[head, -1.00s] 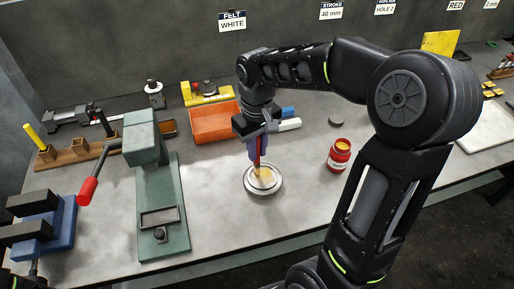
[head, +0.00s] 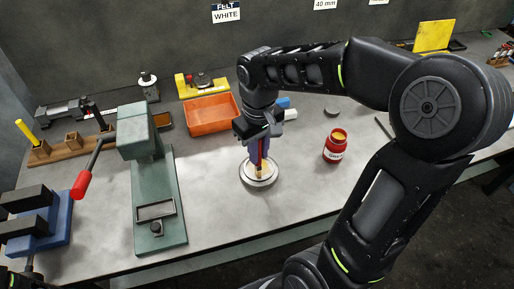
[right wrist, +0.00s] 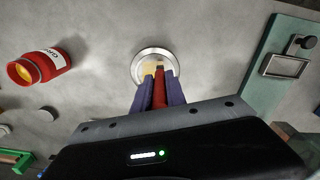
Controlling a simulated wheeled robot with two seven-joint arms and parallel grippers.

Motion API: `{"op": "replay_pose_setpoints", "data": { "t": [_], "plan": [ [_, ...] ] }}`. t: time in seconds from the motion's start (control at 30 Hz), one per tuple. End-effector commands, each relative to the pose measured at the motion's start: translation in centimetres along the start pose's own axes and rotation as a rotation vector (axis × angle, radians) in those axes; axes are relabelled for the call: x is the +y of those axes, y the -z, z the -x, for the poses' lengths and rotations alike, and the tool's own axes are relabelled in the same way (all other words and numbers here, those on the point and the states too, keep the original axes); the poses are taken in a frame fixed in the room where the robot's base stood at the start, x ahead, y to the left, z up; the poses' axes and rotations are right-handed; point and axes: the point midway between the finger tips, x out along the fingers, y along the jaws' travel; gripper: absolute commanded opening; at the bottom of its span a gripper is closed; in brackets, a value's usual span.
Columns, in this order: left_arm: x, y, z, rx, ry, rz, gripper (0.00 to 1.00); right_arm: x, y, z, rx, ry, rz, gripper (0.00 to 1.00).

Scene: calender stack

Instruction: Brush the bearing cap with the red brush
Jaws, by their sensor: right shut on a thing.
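The bearing cap is a round silver disc (head: 259,174) lying flat on the grey bench, in the middle of the head view. My right gripper (head: 259,153) points down over it, shut on the red brush (right wrist: 159,88). The brush's pale yellow tip (head: 260,174) is at the cap's upper face; whether it touches cannot be told. In the right wrist view the cap (right wrist: 156,56) shows beyond the purple fingers, with a yellowish patch on it beside the brush. My left gripper is not in view.
A red jar (head: 335,146) with yellow contents stands open to the right. An orange bin (head: 211,115) lies behind. A green press (head: 158,195) with a red-knobbed lever and a blue vise (head: 40,222) stand left. Bench between press and cap is clear.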

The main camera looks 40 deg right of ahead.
Motion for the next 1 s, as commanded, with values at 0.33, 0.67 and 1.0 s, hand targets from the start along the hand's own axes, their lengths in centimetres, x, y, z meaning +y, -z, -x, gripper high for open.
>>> {"op": "replay_pose_setpoints", "data": {
  "t": [0.33, 0.67, 1.0],
  "plan": [
    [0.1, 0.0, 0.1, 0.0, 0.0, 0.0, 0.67, 0.2, 0.8, 0.1, 0.0, 0.0, 0.0, 0.0],
    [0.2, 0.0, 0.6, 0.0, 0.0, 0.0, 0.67, 0.9, 3.5, -0.1, 0.0, 0.0, 0.0, 0.0],
    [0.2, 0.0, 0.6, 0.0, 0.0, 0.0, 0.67, 0.9, 3.7, -0.1, 0.0, 0.0, 0.0, 0.0]
  ]
}}
